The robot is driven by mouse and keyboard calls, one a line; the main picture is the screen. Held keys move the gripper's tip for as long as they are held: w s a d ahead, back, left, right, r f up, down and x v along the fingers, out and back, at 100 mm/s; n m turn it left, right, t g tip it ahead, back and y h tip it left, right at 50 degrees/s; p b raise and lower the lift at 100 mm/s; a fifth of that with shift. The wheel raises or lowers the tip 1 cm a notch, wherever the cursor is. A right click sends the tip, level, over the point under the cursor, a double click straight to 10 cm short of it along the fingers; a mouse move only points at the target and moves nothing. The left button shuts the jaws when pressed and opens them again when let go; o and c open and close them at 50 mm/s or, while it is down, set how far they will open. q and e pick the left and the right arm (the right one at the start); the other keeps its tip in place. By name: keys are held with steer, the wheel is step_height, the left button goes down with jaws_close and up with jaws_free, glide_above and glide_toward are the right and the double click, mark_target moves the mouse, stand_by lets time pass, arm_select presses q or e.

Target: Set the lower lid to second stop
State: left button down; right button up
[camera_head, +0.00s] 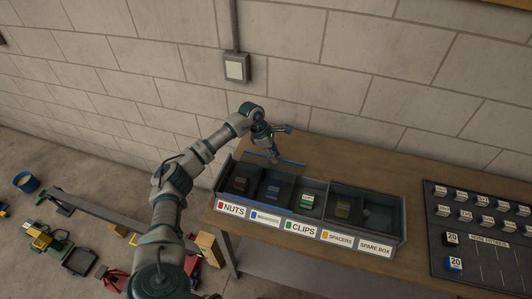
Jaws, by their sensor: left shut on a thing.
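A dark grey organiser box (395,243) sits on the wooden bench, with compartments labelled NUTS, a blue label too small to read surely, CLIPS, SPACERS and SPARE BOX. A dark, see-through lid (292,172) with a blue edge stands tilted up at the back, behind the left compartments. My left gripper (275,157) comes over from the left and is shut at this lid's upper edge. The exact finger contact is too small to see. A second dark see-through cover seems to lie over the SPACERS side (345,203). I cannot tell the lids' stops. My right gripper is out of view.
A dark panel (437,225) with several labelled blocks lies on the bench (415,172) at the right. A block wall with a switch box (236,68) stands behind. Blue bin (26,182) and assorted items lie on the floor at left.

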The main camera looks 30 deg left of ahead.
mark_target(301, 166)
arm_select(q)
steer(key=d, duration=0.3)
steer(key=w+d, duration=0.1)
steer(key=d, duration=0.1)
steer(key=w+d, duration=0.1)
steer(key=d, duration=0.2)
steer(key=shift+d+f, duration=0.3)
steer(key=shift+d, duration=0.45)
steer(key=c, duration=0.9)
jaws_free()
steer(key=shift+a, duration=0.3)
steer(key=shift+w+a, duration=0.1)
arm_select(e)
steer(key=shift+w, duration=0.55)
arm_select(q)
steer(key=shift+r, duration=0.25)
steer(key=v, duration=1.1)
steer(key=shift+a+r, duration=0.15)
steer(key=shift+a, duration=0.15)
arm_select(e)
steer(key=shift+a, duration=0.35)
